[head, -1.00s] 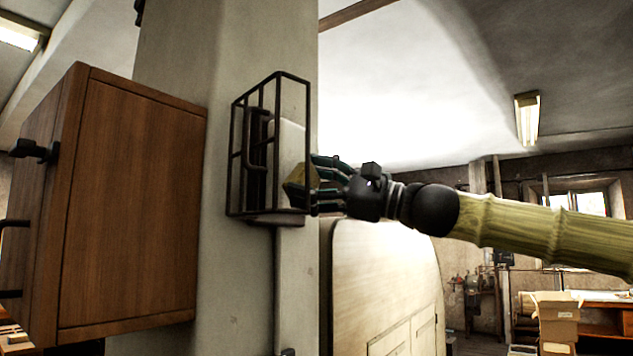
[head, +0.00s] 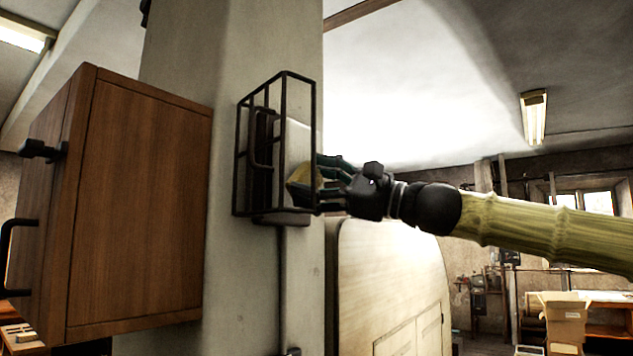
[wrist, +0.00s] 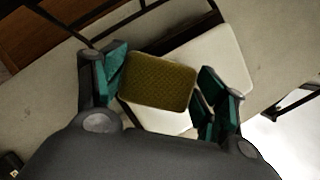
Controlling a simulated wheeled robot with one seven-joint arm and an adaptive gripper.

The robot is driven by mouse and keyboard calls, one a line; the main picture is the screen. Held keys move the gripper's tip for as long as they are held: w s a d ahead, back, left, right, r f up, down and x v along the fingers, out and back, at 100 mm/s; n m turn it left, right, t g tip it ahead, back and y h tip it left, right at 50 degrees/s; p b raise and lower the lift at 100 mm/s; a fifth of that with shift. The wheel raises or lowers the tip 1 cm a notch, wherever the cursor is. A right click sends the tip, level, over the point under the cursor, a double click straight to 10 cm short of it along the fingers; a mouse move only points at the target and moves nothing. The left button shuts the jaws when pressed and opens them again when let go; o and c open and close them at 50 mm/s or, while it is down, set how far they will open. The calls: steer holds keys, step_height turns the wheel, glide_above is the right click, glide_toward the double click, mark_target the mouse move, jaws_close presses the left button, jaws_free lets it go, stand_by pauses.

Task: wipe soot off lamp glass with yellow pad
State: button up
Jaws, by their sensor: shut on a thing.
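The yellow pad (wrist: 157,82) is between the green-padded fingers of my gripper (wrist: 160,92) in the wrist view. In the head view the pad (head: 303,182) shows at the fingertips of my gripper (head: 322,182), beside the lower part of the lamp. The lamp's pale glass (head: 296,145) stands inside a dark wire cage (head: 284,75) on the column. It also shows behind the pad in the wrist view (wrist: 215,62). My gripper is shut on the pad at the cage's right side. I cannot tell whether the pad touches the glass. No soot can be made out.
The cage bars are close to my fingers. A brown wooden cabinet (head: 140,205) is left of the concrete column (head: 225,290). A pale rounded panel (head: 390,280) stands below my arm. A cardboard box (head: 565,318) is far right.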

mark_target(323, 183)
steer(key=shift+w+a, duration=0.35)
steer(key=shift+a, duration=0.1)
stand_by(0.3)
steer(key=shift+d, duration=0.1)
steer(key=shift+w+d+r+p, duration=0.1)
steer(key=shift+w+d+p, duration=0.2)
steer(key=shift+w+d, duration=0.3)
steer(key=shift+w+d+p, duration=0.25)
steer(key=shift+w+d, duration=0.15)
steer(key=shift+w, duration=0.3)
steer(key=shift+w+d, duration=0.15)
steer(key=shift+w, duration=0.15)
steer(key=shift+s+a+f+b, duration=0.2)
steer(key=shift+s+a+b, duration=0.5)
steer(key=shift+s+b, duration=0.2)
steer(key=shift+s+a+r+b, duration=0.15)
steer(key=shift+s+a+b, duration=0.35)
steer(key=shift+s, duration=0.2)
